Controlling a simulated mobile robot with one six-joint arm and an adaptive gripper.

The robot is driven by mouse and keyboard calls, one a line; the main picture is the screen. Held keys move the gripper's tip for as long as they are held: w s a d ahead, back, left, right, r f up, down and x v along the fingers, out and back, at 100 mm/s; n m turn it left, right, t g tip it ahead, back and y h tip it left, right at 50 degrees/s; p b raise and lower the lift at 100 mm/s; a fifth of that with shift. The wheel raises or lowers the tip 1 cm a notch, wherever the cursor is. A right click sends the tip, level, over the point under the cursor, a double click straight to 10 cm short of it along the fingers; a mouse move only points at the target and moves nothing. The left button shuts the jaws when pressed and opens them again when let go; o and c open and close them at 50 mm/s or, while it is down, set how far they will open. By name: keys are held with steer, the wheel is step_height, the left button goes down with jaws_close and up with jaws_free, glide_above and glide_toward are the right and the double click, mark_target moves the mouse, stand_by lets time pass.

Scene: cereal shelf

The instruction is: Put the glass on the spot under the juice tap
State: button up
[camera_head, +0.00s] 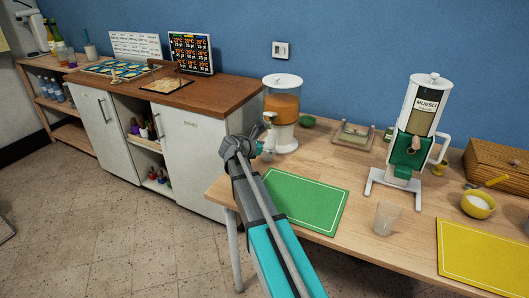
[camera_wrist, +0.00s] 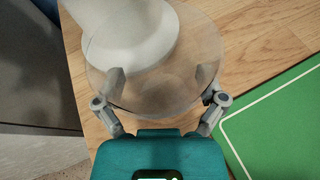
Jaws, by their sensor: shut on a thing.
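The juice dispenser (camera_head: 285,108), with an orange tank and a white base, stands at the back left of the wooden table. Its white base also shows in the wrist view (camera_wrist: 125,35). My gripper (camera_head: 264,142) is in front of the dispenser, at its lower left. In the wrist view, my gripper (camera_wrist: 160,82) has a finger on each side of a clear glass (camera_wrist: 195,55) and is shut on it. The glass overlaps the base in that view. The arm partly hides the glass in the head view. I cannot make out the tap spot or whether the glass touches the table.
A green mat (camera_head: 305,202) lies right of my gripper. Another clear cup (camera_head: 386,218) stands near the muesli dispenser (camera_head: 410,140). A yellow bowl (camera_head: 478,205) and yellow mat (camera_head: 485,255) are at the right. A cabinet (camera_head: 188,155) stands left of the table.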

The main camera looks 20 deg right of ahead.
steer(key=shift+f+b, duration=0.6)
steer(key=shift+f, duration=0.15)
steer(key=shift+f, duration=0.15)
steer(key=o, duration=0.9)
steer(key=shift+r, duration=0.2)
steer(key=shift+a+r, duration=0.1)
steer(key=shift+a, duration=0.15)
steer(key=p+v, duration=0.4)
steer(key=v, duration=0.5)
steer(key=shift+s+a+r, duration=0.15)
steer(key=shift+a+r, duration=0.1)
steer(key=shift+p+v, duration=0.3)
steer(key=shift+v, duration=0.65)
steer(key=shift+f, duration=0.1)
